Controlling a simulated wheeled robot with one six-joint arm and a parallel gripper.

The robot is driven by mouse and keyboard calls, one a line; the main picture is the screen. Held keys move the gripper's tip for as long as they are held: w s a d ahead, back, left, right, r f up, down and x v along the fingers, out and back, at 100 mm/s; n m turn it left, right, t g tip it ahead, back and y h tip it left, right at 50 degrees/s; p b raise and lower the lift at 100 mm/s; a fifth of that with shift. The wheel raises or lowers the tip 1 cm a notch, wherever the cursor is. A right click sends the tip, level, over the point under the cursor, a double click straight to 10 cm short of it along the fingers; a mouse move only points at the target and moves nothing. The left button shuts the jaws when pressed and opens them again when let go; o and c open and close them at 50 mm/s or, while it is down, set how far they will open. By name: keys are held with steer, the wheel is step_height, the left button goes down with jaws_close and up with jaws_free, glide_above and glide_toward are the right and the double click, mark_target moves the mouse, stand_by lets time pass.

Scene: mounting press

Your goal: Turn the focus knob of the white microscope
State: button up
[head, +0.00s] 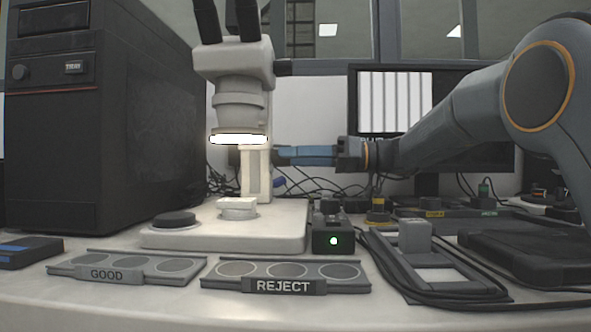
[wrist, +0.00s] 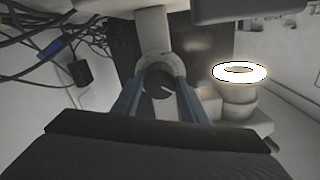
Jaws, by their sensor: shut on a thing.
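The white microscope (head: 238,60) stands on its pale base at the left of centre in the head view, its ring light glowing. My gripper (head: 280,155) reaches in from the right, level, with its blue fingers at the right side of the microscope's column. In the head view the fingers hide the focus knob. In the wrist view my gripper (wrist: 158,84) has one blue finger on each side of the round focus knob (wrist: 158,72) and is shut on it. The lit ring (wrist: 240,72) shows to the right there.
A black computer tower (head: 110,110) stands at the left. GOOD (head: 127,266) and REJECT (head: 286,274) trays lie in front of the microscope. A small black box with a green light (head: 332,238) sits beside its base. Cables (head: 310,185) and a monitor (head: 440,90) are behind.

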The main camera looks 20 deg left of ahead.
steer(key=shift+f, duration=0.1)
stand_by(0.3)
steer(key=o, duration=1)
steer(key=shift+o, duration=0.2)
steer(key=p+v, duration=0.1)
steer(key=v, duration=0.6)
steer(key=shift+d, duration=0.4)
steer(key=shift+p, duration=0.3)
